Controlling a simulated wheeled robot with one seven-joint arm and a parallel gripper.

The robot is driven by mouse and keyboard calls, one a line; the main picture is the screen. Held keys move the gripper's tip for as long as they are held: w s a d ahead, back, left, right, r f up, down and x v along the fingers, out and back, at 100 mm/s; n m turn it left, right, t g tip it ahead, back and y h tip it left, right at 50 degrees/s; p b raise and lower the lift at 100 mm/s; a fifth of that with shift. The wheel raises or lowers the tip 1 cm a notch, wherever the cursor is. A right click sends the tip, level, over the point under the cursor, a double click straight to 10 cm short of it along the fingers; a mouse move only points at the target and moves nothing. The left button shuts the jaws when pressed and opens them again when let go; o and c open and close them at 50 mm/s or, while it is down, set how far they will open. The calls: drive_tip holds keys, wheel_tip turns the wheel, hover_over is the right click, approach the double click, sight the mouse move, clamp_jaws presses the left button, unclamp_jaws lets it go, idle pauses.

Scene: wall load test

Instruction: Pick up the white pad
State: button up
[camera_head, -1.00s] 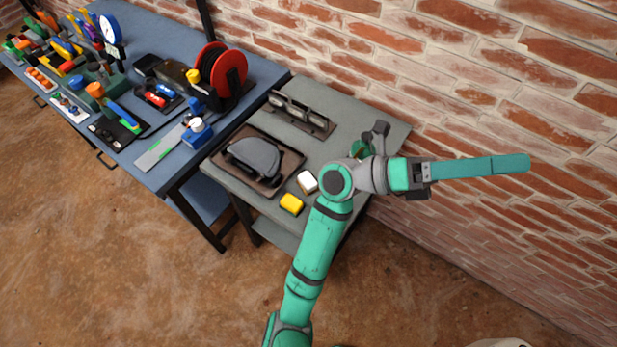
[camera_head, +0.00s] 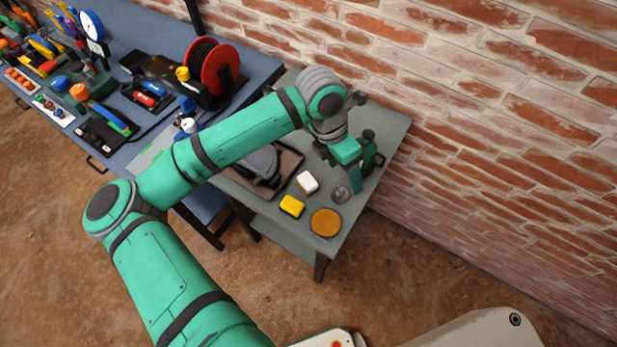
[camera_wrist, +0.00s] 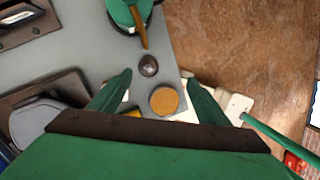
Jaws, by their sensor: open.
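The white pad (camera_head: 307,182) lies on the small grey table, just behind a yellow pad (camera_head: 292,206). In the wrist view only a sliver of the white pad (camera_wrist: 126,97) shows beside the left finger; the rest is hidden. My gripper (camera_head: 347,176) is over the right part of the table, to the right of the white pad and apart from it. In the wrist view its two fingers (camera_wrist: 159,77) are spread, with nothing held between them.
A shiny grey ball (camera_head: 341,194) and an orange disc (camera_head: 325,223) sit close to the gripper. A green bottle-like object (camera_head: 370,152) stands to its right. A dark tray (camera_head: 289,166) lies left of the pads. The brick wall (camera_head: 480,110) rises behind the table.

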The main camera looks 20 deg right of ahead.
sight(308, 180)
drive_tip(key=w+a+t+y, duration=0.2)
drive_tip(key=w+a+y, duration=0.1)
drive_tip(key=w+a, duration=0.3)
drive_tip(key=f, duration=0.7)
drive_tip(key=a+f, duration=0.1)
drive_tip(key=f, duration=0.3)
drive_tip(key=shift+f, duration=0.15)
drive_tip(key=shift+n, duration=0.3)
drive_tip(key=c, duration=1.2)
drive_tip(key=shift+c, duration=0.2)
drive_tip(key=shift+r, duration=0.2)
